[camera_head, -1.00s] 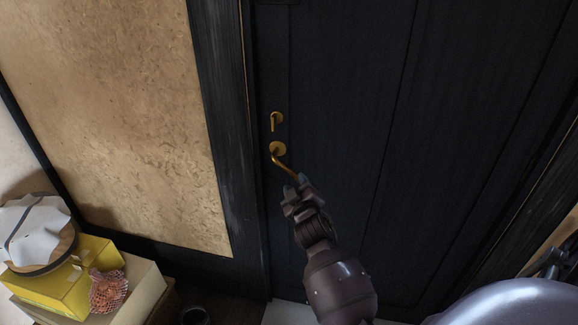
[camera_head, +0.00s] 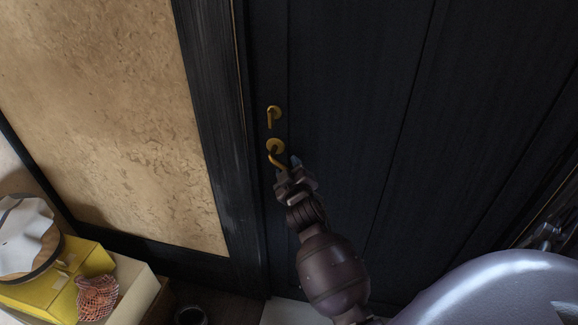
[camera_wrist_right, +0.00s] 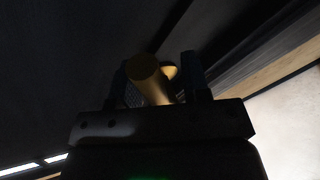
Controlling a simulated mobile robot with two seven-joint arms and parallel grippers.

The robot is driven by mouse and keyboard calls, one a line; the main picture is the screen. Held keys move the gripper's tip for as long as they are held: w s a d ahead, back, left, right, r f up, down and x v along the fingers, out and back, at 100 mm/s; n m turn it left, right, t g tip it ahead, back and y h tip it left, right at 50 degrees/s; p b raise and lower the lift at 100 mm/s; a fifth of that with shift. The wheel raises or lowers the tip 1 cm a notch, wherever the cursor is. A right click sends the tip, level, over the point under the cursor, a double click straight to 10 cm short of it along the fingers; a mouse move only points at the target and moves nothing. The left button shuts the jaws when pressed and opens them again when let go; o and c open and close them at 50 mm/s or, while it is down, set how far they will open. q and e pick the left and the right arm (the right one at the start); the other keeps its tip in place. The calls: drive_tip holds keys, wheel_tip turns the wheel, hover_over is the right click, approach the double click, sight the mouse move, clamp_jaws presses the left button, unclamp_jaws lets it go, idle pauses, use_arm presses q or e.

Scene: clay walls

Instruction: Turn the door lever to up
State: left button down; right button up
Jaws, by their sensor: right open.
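The brass door lever (camera_head: 278,159) is on the black door (camera_head: 345,100), below a smaller brass fitting. It slants down and to the right from its round plate, and its free end is hidden behind my right gripper (camera_head: 289,169). In the right wrist view the end of the lever (camera_wrist_right: 149,78) points at the camera, between the two dark fingers of my right gripper (camera_wrist_right: 157,80). The gripper is open around the lever; whether a finger touches it I cannot tell. My left gripper is not in view.
A small brass turn piece (camera_head: 273,116) sits just above the lever. The dark door frame (camera_head: 215,110) and tan wall (camera_head: 110,110) are to the left.

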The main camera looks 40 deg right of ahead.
clamp_jaws()
idle(0.3)
